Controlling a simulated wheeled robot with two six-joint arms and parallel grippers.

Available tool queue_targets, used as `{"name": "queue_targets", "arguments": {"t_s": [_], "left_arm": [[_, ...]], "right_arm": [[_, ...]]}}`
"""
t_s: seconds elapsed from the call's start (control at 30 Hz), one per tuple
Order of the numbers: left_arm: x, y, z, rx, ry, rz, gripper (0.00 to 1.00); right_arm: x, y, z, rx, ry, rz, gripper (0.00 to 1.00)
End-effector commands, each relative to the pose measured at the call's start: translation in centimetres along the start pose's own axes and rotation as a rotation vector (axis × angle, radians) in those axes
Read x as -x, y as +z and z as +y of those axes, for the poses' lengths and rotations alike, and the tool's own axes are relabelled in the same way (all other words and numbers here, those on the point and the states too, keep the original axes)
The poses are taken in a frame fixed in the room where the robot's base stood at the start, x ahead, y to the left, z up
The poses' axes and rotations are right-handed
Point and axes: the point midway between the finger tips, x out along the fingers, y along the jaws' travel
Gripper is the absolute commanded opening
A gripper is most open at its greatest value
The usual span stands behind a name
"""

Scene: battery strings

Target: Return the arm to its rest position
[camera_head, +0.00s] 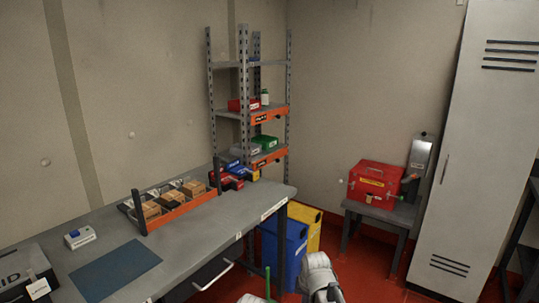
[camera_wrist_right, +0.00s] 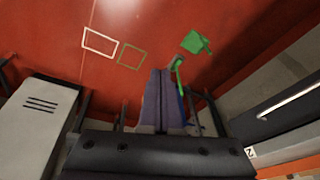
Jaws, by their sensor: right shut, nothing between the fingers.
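My right gripper (camera_wrist_right: 163,76) shows in the right wrist view. Its two dark fingers are together, with nothing held between them. It hangs over the red floor, apart from any object. In the head view, part of my white and grey right arm (camera_head: 320,276) shows at the bottom centre, to the right of the workbench (camera_head: 215,224). The fingertips cannot be made out there.
A blue bin (camera_head: 290,250) and a yellow bin (camera_head: 308,226) stand by the bench end. A green dustpan-like thing (camera_wrist_right: 197,42) lies on the floor. A red box (camera_head: 375,182) sits on a small table; a locker (camera_head: 478,150) stands right. Red floor between is open.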

Motion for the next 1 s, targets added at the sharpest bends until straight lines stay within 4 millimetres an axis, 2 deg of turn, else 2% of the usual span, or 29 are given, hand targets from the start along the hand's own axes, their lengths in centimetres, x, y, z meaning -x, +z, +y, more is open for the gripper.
{"name": "queue_targets", "arguments": {"t_s": [0.03,0.1,0.47,0.67,1.0], "left_arm": [[0.0,0.0,0.0,0.000,0.000,0.000,0.44],[0.0,0.0,0.0,0.000,0.000,0.000,0.44],[0.0,0.0,0.0,0.000,0.000,0.000,0.44],[1.5,0.1,-0.1,0.000,0.000,0.000,0.44],[3.6,0.2,-0.3,0.000,0.000,0.000,0.44]], "right_arm": [[0.6,2.3,1.6,0.021,0.010,-0.024,0.00],[1.1,4.2,3.0,0.054,0.021,-0.058,0.00],[3.4,13.1,8.5,0.185,0.041,-0.200,0.00],[5.0,14.3,5.0,0.289,0.054,-0.236,0.00],[7.8,17.9,-0.2,0.469,0.093,-0.293,0.00]]}}
